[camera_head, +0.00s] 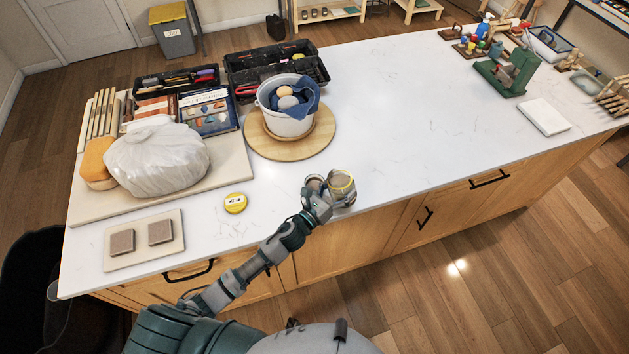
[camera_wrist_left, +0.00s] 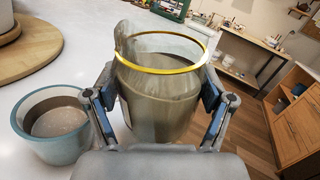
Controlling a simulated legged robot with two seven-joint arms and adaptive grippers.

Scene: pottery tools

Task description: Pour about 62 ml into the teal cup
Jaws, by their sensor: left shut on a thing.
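My left gripper (camera_head: 330,190) is shut on a glass jar (camera_head: 342,184) with a yellow rim, near the counter's front edge. In the left wrist view the jar (camera_wrist_left: 160,95) sits between both fingers and holds grey-brown slip, with a smear up its far wall. The teal cup (camera_wrist_left: 50,125) stands on the counter just left of the jar in that view, apart from it, with grey liquid inside. In the head view I cannot clearly make out the cup near my gripper. My right gripper is not in view.
A yellow lid (camera_head: 235,203) lies on the counter left of my arm. A white bucket (camera_head: 287,112) stands on a round wooden board (camera_head: 258,143) behind. A bagged clay lump (camera_head: 157,160) is at the left. The counter's middle right is clear.

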